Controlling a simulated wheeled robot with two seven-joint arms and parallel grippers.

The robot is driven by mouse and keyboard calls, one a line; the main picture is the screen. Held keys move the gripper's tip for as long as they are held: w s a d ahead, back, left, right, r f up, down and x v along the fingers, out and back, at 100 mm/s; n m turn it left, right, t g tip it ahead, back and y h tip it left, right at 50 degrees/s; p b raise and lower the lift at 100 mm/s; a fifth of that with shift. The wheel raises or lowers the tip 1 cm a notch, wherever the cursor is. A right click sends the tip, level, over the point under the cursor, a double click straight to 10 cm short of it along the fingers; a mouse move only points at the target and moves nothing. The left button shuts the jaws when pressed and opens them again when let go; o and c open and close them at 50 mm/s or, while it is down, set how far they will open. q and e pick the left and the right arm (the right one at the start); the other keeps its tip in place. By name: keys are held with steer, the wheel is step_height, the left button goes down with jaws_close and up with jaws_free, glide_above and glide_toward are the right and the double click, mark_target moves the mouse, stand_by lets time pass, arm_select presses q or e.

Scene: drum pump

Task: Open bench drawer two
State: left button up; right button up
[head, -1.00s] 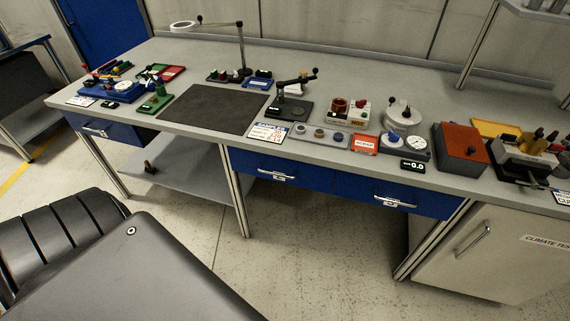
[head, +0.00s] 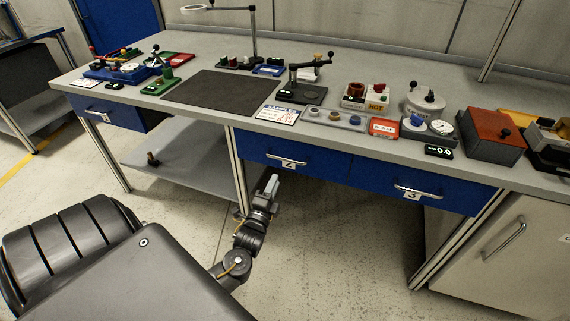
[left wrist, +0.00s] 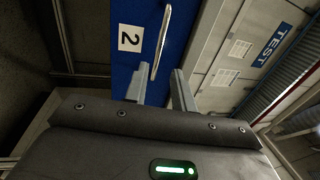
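Bench drawer two (head: 258,149) has a blue front below the bench top and looks closed. Its metal bar handle (head: 283,158) has a white label marked 2 under it. My left gripper (head: 271,184) is just below and in front of this drawer, pointing up toward it. In the left wrist view the two fingers (left wrist: 159,84) are apart with nothing between them. The handle (left wrist: 161,42) shows beyond the fingertips, roughly in line with the gap, beside the label (left wrist: 130,38). It looks apart from the fingers. My right gripper is in neither view.
Drawer three (head: 415,186) sits to the right of drawer two, and another blue drawer (head: 105,111) is at the far left. A bench leg (head: 237,170) stands close to my left gripper. A lower shelf (head: 190,160) is left of it. The bench top (head: 215,125) carries many instruments.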

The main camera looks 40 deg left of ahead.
mark_target(285, 160)
arm_select(q)
steer(key=x, duration=1)
steer(key=shift+w+a+r, duration=0.1)
steer(key=shift+w, duration=0.3)
jaws_close()
